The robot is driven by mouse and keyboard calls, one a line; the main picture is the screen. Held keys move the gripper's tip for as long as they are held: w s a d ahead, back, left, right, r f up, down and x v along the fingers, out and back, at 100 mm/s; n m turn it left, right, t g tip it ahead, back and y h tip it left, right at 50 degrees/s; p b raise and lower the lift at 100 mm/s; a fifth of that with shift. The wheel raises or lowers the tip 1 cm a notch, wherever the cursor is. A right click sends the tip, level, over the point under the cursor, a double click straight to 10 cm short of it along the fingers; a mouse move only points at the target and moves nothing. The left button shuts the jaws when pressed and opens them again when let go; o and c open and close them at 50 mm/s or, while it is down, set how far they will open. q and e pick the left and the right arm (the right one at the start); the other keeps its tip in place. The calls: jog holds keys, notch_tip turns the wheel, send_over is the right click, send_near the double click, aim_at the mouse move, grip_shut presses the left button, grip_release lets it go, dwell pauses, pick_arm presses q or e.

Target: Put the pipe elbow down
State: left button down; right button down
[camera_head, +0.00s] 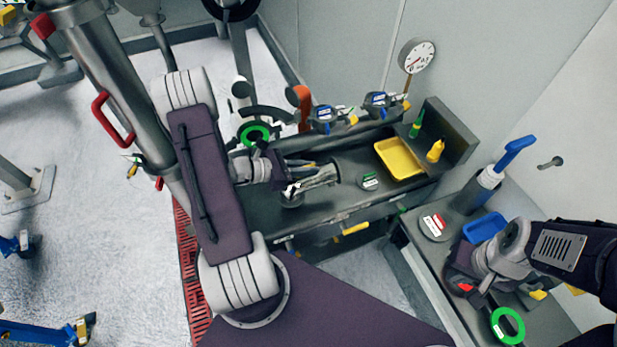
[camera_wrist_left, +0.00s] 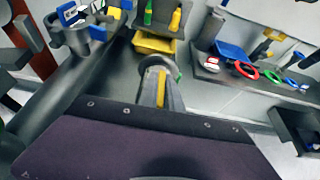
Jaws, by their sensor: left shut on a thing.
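My left gripper (camera_head: 300,172) reaches in from the left over the grey bench and is shut on the grey metal pipe elbow (camera_head: 320,178). The elbow lies along the fingers, and the gripper hides part of it. In the left wrist view, my gripper's fingers, with a yellow strip (camera_wrist_left: 161,88), point away towards the bench; a dark round end shows beside them. I cannot tell whether the elbow touches the bench top. My right gripper (camera_head: 470,277) is over the right bench; its fingertips are unclear.
A yellow tray (camera_head: 400,158) and a dark round puck (camera_head: 370,181) sit on the grey bench (camera_head: 262,215), right of my left gripper. Yellow and green bottles (camera_head: 436,151) stand behind. The right bench holds a blue tray (camera_head: 484,227) and a green ring (camera_head: 508,326). Bare bench top lies in front.

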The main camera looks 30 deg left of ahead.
aim_at(309, 179)
pick_arm(q)
jog(key=shift+d+f+b, duration=0.1)
jog(key=shift+f+b, duration=0.2)
jog(key=shift+f, duration=0.05)
notch_tip(309, 179, down, 3)
jog(key=b, duration=0.2)
jog(key=shift+s+d+b, duration=0.1)
jog(key=shift+b, duration=0.25)
jog(key=shift+f, duration=0.2)
jog(key=shift+r, duration=0.15)
jog(key=shift+f+b, duration=0.35)
jog(key=shift+f, duration=0.25)
jog(key=c, duration=1.5)
grip_release()
